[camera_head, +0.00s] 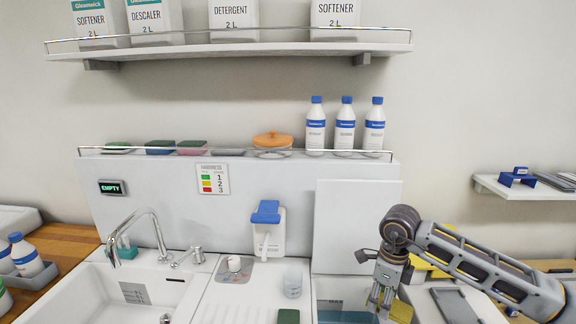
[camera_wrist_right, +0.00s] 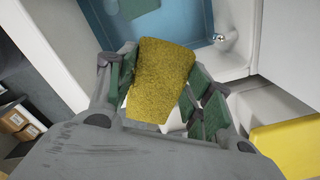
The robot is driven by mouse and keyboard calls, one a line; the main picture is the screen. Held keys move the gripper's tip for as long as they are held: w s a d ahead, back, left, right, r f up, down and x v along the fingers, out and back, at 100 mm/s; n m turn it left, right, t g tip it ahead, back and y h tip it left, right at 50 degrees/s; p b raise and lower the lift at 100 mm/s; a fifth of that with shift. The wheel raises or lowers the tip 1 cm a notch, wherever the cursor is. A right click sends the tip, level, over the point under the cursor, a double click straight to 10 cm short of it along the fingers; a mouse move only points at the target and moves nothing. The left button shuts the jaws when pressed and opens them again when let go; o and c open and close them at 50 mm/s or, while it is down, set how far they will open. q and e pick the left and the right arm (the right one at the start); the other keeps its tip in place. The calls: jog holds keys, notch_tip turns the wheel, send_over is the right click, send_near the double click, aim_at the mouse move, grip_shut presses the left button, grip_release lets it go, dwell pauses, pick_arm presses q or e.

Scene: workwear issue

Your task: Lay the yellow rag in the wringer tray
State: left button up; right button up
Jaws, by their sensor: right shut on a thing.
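My right gripper (camera_head: 382,294) points down at the lower right of the head view, over the right side of the counter. In the right wrist view its green-padded fingers (camera_wrist_right: 155,90) are shut on the yellow rag (camera_wrist_right: 160,78), which stands out between them. A bit of the rag also shows in the head view (camera_head: 401,311). A yellow surface (camera_wrist_right: 287,147) lies to the right in the wrist view, apart from the rag. I cannot tell for certain whether it is the wringer tray. My left gripper is out of view.
A blue basin (camera_wrist_right: 205,57) with a drain lies beyond the fingers in the wrist view. A white sink (camera_head: 100,295) with a tap (camera_head: 150,225) is at the left. Three white bottles (camera_head: 346,128) stand on the ledge. A white panel (camera_head: 350,225) rises behind my right gripper.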

jog(key=n, duration=0.6)
jog(key=shift+w+d+n, duration=0.25)
jog(key=shift+w+n, duration=0.05)
jog(key=shift+n, duration=0.1)
jog(key=n, duration=0.4)
jog(key=w+n, duration=0.1)
jog(key=n, duration=0.1)
jog(key=shift+d+f, duration=0.1)
jog(key=shift+d, duration=0.3)
jog(key=a+f+n, duration=0.1)
jog(key=f+n, duration=0.1)
jog(key=n, duration=0.2)
jog(key=w+a+f+n, duration=0.1)
jog(key=f+n, duration=0.1)
jog(key=n, duration=0.2)
jog(key=a+f+n, duration=0.1)
jog(key=f+n, duration=0.2)
jog(key=n, duration=0.1)
jog(key=shift+w+a+n, duration=0.2)
jog(key=shift+a+n, duration=0.1)
dwell(0.7)
jog(key=shift+f, duration=0.1)
